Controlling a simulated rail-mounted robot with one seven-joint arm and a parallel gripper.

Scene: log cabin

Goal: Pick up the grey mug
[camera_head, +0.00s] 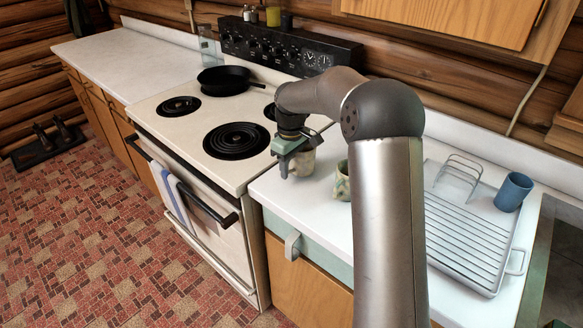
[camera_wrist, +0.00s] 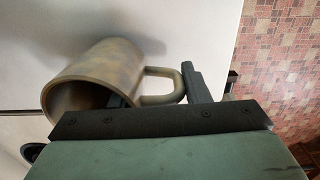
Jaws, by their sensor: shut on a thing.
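The grey mug (camera_head: 303,163) is at the counter's left end beside the stove, partly hidden behind my gripper (camera_head: 287,170). In the wrist view the mug (camera_wrist: 110,72) looks brownish grey, with its opening at lower left and its handle toward the right. My gripper (camera_wrist: 158,88) is shut on the mug at its handle side. One dark finger is beyond the handle's outer side; the other is by the mug's rim, its tip partly hidden. I cannot tell whether the mug touches the counter.
A greenish patterned mug (camera_head: 343,182) stands close to the right, partly behind my arm. A dish rack (camera_head: 465,240) and a blue cup (camera_head: 513,192) are farther right. The stove (camera_head: 185,125) with a black pan (camera_head: 228,79) is at left.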

